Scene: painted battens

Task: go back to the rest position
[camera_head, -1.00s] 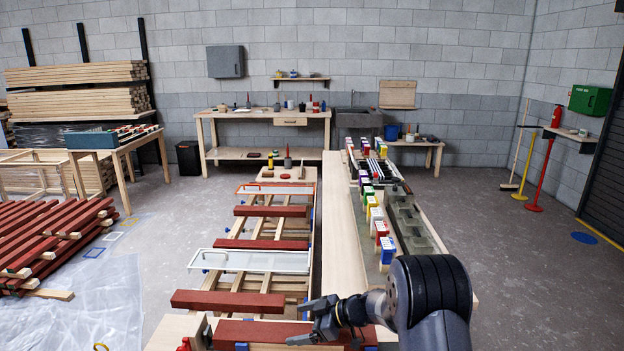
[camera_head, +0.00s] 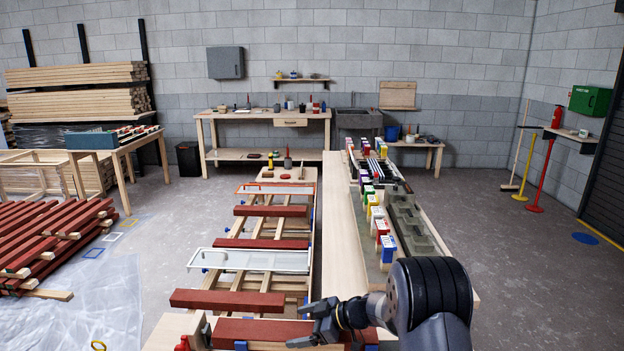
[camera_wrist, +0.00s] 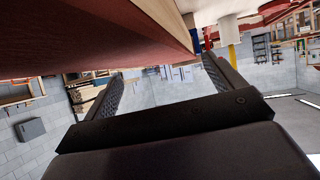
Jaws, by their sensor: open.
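My gripper (camera_head: 308,326) is at the bottom centre of the head view, beside the right part of the nearest red-painted batten (camera_head: 262,332). In the wrist view my gripper (camera_wrist: 160,88) has its two fingers wide apart with nothing between them. A long dark red board face (camera_wrist: 90,35) fills the upper left of the wrist view, close to the fingers. I cannot tell whether the gripper touches it. My arm reaches in from the lower right of the head view.
Stacked red battens (camera_head: 45,235) lie left.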

